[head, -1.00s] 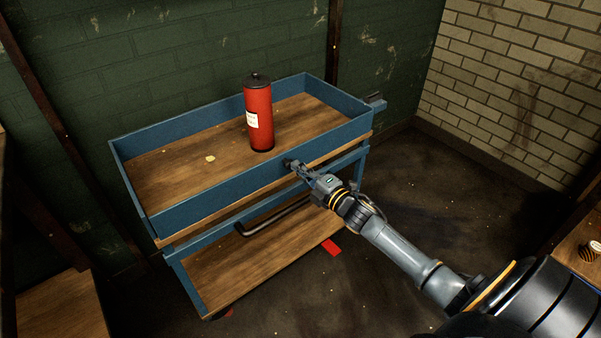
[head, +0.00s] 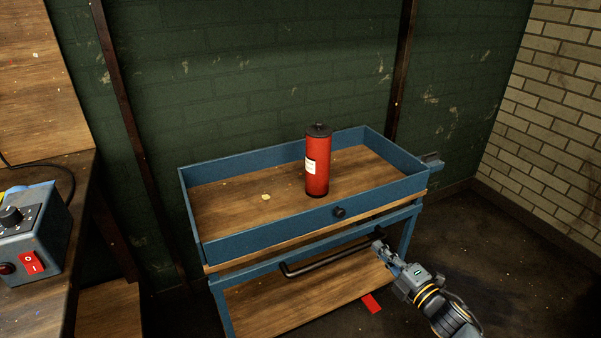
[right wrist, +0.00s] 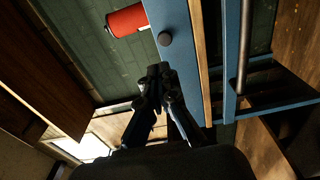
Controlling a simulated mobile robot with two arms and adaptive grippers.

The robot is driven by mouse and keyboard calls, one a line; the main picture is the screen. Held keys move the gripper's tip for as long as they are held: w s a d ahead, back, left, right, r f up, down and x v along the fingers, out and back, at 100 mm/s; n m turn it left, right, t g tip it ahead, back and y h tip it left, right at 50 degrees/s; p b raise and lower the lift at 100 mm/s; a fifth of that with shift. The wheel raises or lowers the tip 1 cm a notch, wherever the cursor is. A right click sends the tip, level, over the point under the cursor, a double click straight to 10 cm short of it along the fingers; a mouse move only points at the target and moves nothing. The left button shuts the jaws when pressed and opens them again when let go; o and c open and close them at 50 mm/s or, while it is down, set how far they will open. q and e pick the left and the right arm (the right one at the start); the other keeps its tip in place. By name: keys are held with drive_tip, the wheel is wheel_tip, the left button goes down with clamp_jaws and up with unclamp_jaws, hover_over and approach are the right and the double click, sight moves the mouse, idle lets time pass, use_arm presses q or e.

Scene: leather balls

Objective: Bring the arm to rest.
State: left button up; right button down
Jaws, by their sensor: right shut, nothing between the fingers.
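My right gripper (head: 379,247) is shut and empty. It is in front of the blue cart (head: 270,243), low and to the right, below the tray's front wall. In the right wrist view its fingertips (right wrist: 159,72) are together, with the cart's blue wall and wooden edge beyond them. A red cylinder with a black top (head: 317,165) and a pale label stands upright in the cart's tray, apart from the gripper. My left gripper is not in view.
A black knob (head: 339,212) sits on the tray's front wall, with a dark bar handle (head: 325,260) below. A control box with a red switch (head: 33,240) stands on a bench at the left. Brick walls close off the back and right. Dark floor is open at the right.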

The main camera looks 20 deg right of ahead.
drive_tip(key=s+a+f+m+g+h+p, duration=0.15)
drive_tip(key=s+f+m+g+p, duration=0.45)
drive_tip(key=f, duration=0.6)
drive_tip(key=s+f+m+g+h+p, duration=0.15)
drive_tip(key=s+f+m, duration=0.25)
drive_tip(key=s+f, duration=0.55)
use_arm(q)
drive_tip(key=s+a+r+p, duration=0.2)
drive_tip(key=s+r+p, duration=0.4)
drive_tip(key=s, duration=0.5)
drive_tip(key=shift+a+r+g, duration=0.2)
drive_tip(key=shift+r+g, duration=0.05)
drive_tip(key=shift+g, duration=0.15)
use_arm(e)
drive_tip(key=s+a+f+m+g, duration=0.2)
drive_tip(key=s+a+f, duration=0.3)
drive_tip(key=s, duration=0.4)
drive_tip(key=s+a+f+m+g, duration=0.2)
drive_tip(key=s+a+f+g, duration=0.2)
drive_tip(key=s, duration=0.5)
drive_tip(key=s+a+f+m+g, duration=0.3)
drive_tip(key=s+a+f, duration=0.3)
drive_tip(key=s, duration=0.4)
drive_tip(key=shift+f, duration=0.15)
drive_tip(key=shift+g, duration=0.25)
